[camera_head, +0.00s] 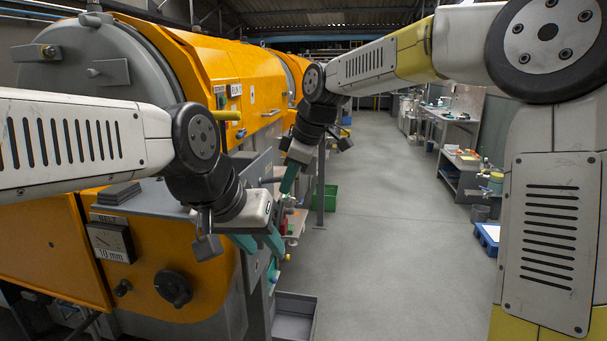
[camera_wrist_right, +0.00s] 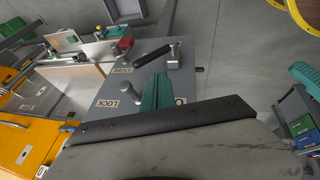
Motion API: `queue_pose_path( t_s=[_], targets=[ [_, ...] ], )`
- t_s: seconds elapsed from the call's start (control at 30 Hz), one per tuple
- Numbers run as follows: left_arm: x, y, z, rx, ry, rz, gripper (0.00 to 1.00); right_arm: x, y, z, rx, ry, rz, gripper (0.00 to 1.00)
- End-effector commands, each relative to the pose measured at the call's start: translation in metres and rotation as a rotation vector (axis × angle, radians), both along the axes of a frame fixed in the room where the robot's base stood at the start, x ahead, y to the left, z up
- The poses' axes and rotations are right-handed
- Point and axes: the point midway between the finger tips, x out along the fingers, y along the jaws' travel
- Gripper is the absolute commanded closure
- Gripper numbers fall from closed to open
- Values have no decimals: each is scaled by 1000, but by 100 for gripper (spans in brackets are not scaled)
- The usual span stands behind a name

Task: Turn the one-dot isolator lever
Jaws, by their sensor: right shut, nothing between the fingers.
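In the right wrist view a grey panel (camera_wrist_right: 128,82) carries a black lever (camera_wrist_right: 155,56) with a metal block at one end. Labels beside it include one reading LOCK (camera_wrist_right: 107,103); another near the lever is upside down and small. I cannot make out any dots, so I cannot tell whether this is the one-dot isolator lever. My right gripper (camera_wrist_right: 157,93) is shut and empty over the panel, apart from the lever in the picture; it also shows in the head view (camera_head: 289,179). My left gripper (camera_head: 258,243) has its teal fingers apart beside the orange machine.
The orange machine (camera_head: 150,255) fills the left, with a black knob (camera_head: 173,288) on its front. A grey bin (camera_head: 294,318) and a green crate (camera_head: 328,197) stand on the floor. The aisle (camera_head: 390,220) is clear. Workbenches (camera_head: 462,160) line the right.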

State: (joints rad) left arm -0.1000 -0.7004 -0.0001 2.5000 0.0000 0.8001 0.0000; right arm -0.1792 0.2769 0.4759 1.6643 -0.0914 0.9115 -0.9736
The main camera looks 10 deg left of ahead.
Motion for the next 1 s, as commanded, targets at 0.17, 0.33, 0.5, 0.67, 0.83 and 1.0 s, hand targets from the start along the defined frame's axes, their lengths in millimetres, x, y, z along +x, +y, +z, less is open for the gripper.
queue_pose_path(
  t_s=[0.17, 0.33, 0.5, 0.67, 0.83, 1.0],
  targets=[
    [0, 0, 0, 0, 0, 0, 64, 8, 15, -37, -2, 3, 3, 100],
    [0, 0, 0, 0, 0, 0, 64, 24, 22, -60, -1, 3, -1, 100],
    [0, 0, 0, 0, 0, 0, 64, 35, 25, -71, 0, 0, 0, 100],
    [0, 0, 0, 0, 0, 0, 64, 38, 26, -74, 0, 0, 0, 100],
    [0, 0, 0, 0, 0, 0, 64, 38, 25, -74, 0, -1, 0, 100],
    [0, 0, 0, 0, 0, 0, 64, 42, 25, -76, 0, 0, -1, 100]
  ],
)
